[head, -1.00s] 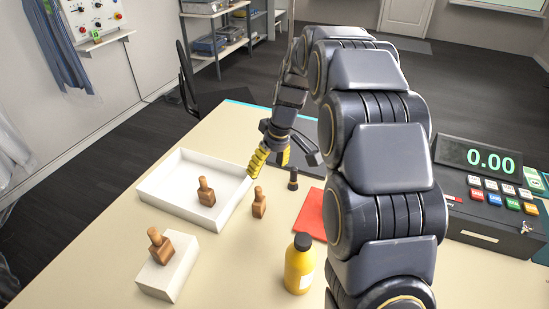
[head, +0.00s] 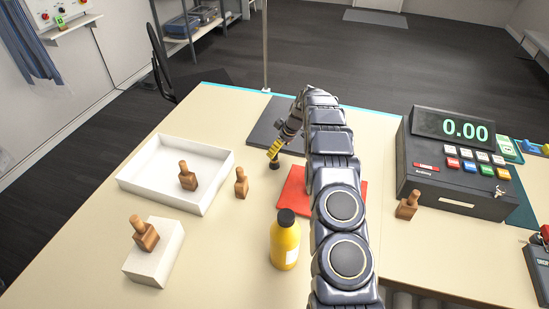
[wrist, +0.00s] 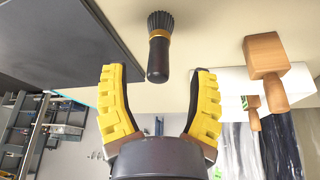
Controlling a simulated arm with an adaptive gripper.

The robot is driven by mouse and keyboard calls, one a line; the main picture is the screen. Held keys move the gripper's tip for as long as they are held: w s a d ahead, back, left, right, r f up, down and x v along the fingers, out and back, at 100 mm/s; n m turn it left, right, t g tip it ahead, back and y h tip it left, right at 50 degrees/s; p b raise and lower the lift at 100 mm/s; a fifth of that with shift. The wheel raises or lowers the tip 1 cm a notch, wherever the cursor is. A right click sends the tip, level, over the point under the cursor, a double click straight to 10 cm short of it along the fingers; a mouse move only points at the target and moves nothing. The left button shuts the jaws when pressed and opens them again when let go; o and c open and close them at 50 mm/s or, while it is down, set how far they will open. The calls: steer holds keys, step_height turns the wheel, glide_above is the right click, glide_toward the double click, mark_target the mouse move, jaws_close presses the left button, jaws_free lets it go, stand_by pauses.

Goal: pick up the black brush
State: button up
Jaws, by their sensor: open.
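The black brush (wrist: 158,48) stands on the table, dark bristles down, with a tan band and its handle pointing toward my gripper (wrist: 157,74). In the wrist view the yellow fingers are spread wide, one on each side of the handle's end, with a gap to both. In the head view my gripper (head: 273,149) is right above the brush (head: 275,164), which is mostly hidden and shows only as a dark bit below the fingers.
A wooden stamp (head: 241,182) stands left of the brush, beside a white tray (head: 206,204) holding another. A red sheet (head: 292,196), a dark mat (head: 262,134) and a yellow bottle (head: 285,247) are near. A cash register (head: 433,171) stands right.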

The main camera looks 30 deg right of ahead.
steer(key=shift+w+x, duration=0.2)
steer(key=shift+x, duration=1.1)
steer(key=shift+w+x, duration=0.15)
steer(key=shift+x, duration=1.15)
steer(key=shift+r, duration=0.15)
jaws_close()
